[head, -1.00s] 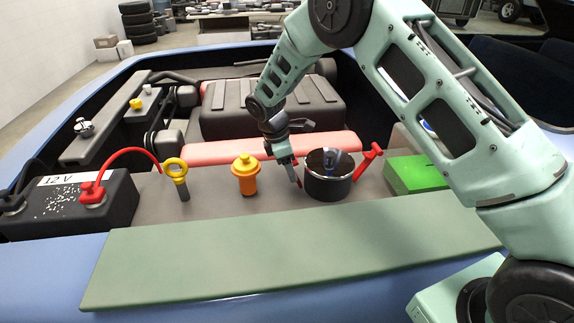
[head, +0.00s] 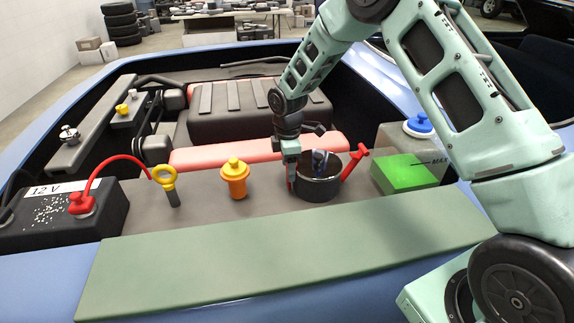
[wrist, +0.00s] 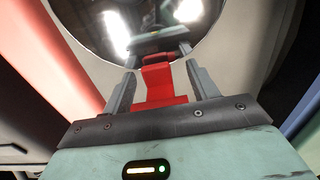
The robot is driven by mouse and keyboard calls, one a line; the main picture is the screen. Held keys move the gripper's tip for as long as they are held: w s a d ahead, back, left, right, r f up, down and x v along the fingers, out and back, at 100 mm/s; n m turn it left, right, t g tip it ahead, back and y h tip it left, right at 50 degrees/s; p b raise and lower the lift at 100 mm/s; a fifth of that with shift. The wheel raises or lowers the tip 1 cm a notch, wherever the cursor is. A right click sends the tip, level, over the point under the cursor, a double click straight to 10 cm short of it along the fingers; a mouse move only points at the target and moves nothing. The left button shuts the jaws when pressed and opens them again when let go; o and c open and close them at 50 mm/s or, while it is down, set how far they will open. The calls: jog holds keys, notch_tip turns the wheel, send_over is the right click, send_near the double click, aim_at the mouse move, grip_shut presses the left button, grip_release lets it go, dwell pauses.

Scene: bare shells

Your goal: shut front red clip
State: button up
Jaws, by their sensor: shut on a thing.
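A round black can (head: 318,190) with a glossy top stands on the grey ledge. A red clip (wrist: 158,80) is on its side, seen in the wrist view lying against the shiny round top. My gripper (head: 291,180) is at the can's left side in the head view, pointing down, with its fingers on either side of this clip and shut on it. The gripper mostly hides this clip in the head view. Another red clip (head: 354,163) sticks up and outward from the can's right side.
An orange-yellow capped piece (head: 235,180) and a yellow ring handle (head: 165,178) stand to the left. A battery (head: 60,218) with a red cable is at far left. A green-filled tank (head: 405,172) with a blue cap is right of the can.

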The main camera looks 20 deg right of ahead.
jog(key=shift+d, duration=0.2)
jog(key=o, duration=1.3)
jog(key=shift+r, duration=0.1)
notch_tip(320, 180, up, 17)
jog(key=b, duration=0.1)
jog(key=shift+a+b, duration=0.2)
jog(key=shift+b, duration=0.1)
jog(key=shift+r, duration=0.1)
